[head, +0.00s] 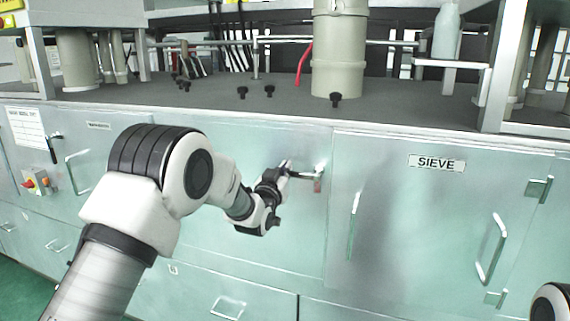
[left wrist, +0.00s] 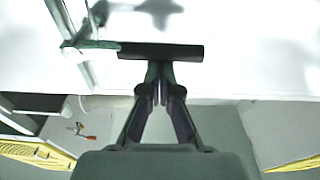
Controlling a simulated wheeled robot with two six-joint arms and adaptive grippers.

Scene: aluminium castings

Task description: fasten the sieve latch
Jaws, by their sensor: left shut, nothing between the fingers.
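The sieve door (head: 385,230) is a pale green metal panel with a black-on-white SIEVE label (head: 437,163). It looks flush with the cabinet front. A small metal latch (head: 318,173) with a reddish part below it is at the door's upper left edge, its bar pointing left. My left gripper (head: 284,168) is at the left end of this bar, shut and empty. In the left wrist view the closed fingertips (left wrist: 160,68) meet the lower edge of a dark bar (left wrist: 160,51) in the picture. Whether they touch it I cannot tell. My right gripper is out of view.
The door has a vertical handle (head: 491,250) at its right and a slim bar (head: 353,225) at its left. Hinges (head: 538,188) are at the right. Above is a grey worktop (head: 400,112) with black knobs and a beige cylinder (head: 339,55).

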